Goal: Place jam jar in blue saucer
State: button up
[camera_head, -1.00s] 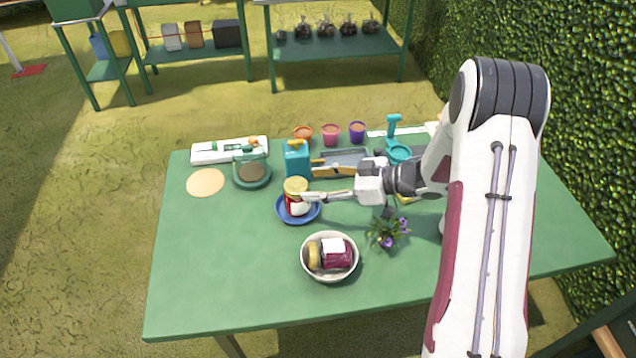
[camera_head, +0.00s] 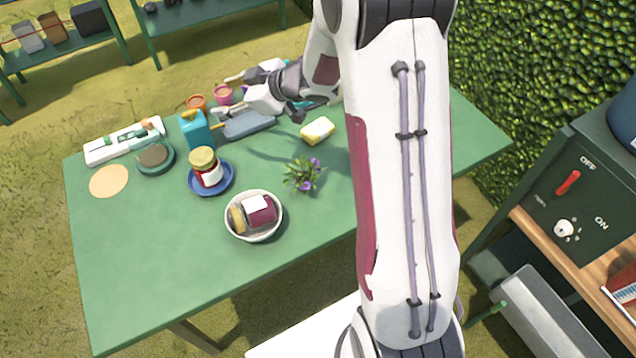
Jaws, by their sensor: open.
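The jam jar (camera_head: 204,163), red with a yellow lid and a white label, stands upright in the blue saucer (camera_head: 228,184) on the green table. My gripper (camera_head: 226,95) is open and empty, up and to the right of the jar and apart from it. It is over the back of the table, near the pots and the grey tray. The far part of the table is partly hidden behind my arm.
A white bowl (camera_head: 247,236) with a dark red jar and a yellow item stands in front of the saucer. A blue watering can (camera_head: 196,131) stands behind it. A purple-flowered plant (camera_head: 303,174) and yellow block (camera_head: 318,130) are right. The table's front left (camera_head: 140,270) is clear.

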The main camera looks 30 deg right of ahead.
jog(key=s+d+r+m+h, duration=0.8)
jog(key=s+r, duration=0.4)
jog(key=r, duration=0.3)
jog(key=s+a+f+m+g, duration=0.1)
jog(key=s+a+g, duration=0.1)
jog(key=s, duration=1.1)
jog(key=s+a+f+m+g+y, duration=0.1)
jog(key=s+a, duration=0.3)
jog(key=s, duration=1)
jog(key=shift+a+f+g, duration=0.35)
jog(key=shift+f+g, duration=0.15)
jog(key=shift+g, duration=0.2)
